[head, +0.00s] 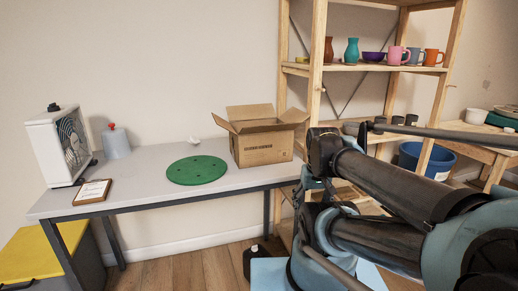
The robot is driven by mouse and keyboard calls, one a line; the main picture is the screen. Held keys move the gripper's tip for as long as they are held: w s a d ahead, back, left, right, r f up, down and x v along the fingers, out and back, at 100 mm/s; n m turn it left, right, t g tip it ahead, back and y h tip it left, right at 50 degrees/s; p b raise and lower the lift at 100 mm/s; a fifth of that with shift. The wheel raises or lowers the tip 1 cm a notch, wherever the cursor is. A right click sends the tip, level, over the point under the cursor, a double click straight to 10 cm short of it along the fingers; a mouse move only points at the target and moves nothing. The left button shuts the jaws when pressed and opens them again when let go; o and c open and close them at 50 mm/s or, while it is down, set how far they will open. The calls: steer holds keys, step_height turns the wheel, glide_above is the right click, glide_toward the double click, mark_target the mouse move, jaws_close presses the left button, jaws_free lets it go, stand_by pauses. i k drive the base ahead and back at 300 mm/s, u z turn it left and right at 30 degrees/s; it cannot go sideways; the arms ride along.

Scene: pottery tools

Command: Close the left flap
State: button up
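An open brown cardboard box (262,148) stands upright at the right end of the grey table (140,185). Its left flap (223,124) is open and sticks out to the left of the box. The back flap (250,112) stands up, and the right flap (294,114) is spread outward to the right. The inside of the box is mostly hidden. My arm fills the lower right of the view, apart from the box and to its right. I cannot make out my gripper's fingers.
A green disc (197,170) lies left of the box. A clipboard (93,191), a white fan unit (57,146) and a grey container (116,143) are farther left. A wooden shelf (318,80) with pottery rises behind and right of the box. Space above the table is clear.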

mark_target(220, 122)
steer(key=u, duration=1.5)
steer(key=k, duration=1.5)
steer(key=z, duration=0.4)
steer(key=i, duration=1)
steer(key=u, duration=0.05)
